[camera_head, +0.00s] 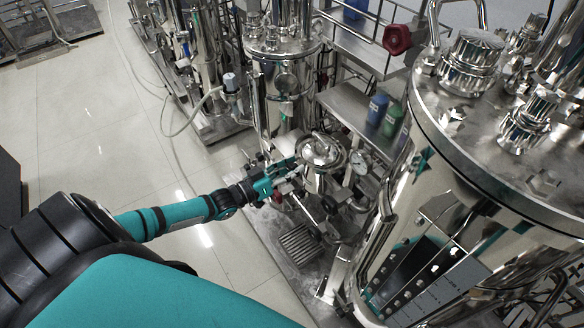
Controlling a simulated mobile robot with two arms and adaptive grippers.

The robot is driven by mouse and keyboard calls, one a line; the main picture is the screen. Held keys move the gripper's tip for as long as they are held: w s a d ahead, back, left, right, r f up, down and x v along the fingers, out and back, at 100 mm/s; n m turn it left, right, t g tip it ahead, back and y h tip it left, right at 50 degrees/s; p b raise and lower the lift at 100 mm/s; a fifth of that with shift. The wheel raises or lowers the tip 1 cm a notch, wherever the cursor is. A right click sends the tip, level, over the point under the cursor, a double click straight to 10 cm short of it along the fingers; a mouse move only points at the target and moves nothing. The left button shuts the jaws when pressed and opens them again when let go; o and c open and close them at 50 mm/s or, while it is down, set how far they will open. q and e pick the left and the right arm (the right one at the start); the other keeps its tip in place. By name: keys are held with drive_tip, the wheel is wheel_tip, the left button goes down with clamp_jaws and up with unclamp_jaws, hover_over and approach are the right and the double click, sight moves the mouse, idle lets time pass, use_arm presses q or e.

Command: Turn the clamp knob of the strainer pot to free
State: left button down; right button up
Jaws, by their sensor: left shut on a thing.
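The strainer pot (320,151) is a small polished steel vessel with a domed lid, at the centre of the head view between two larger tanks. A clamp band runs around its lid. My left gripper (289,172) reaches in from the left on a teal and black arm. Its fingers are at the left side of the strainer pot, shut on the clamp knob. The fingers hide the knob, so its turned position cannot be told. My right gripper is out of view.
A large steel tank (465,180) stands close on the right. Another steel vessel (284,75) stands behind. A pressure gauge (359,161) is just right of the strainer pot. Blue (377,108) and green (393,119) bottles sit on a shelf. Tiled floor (110,110) is open at left.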

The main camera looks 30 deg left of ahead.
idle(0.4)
use_arm(q)
drive_tip(key=c, duration=0.9)
unclamp_jaws()
drive_tip(key=v, duration=1.2)
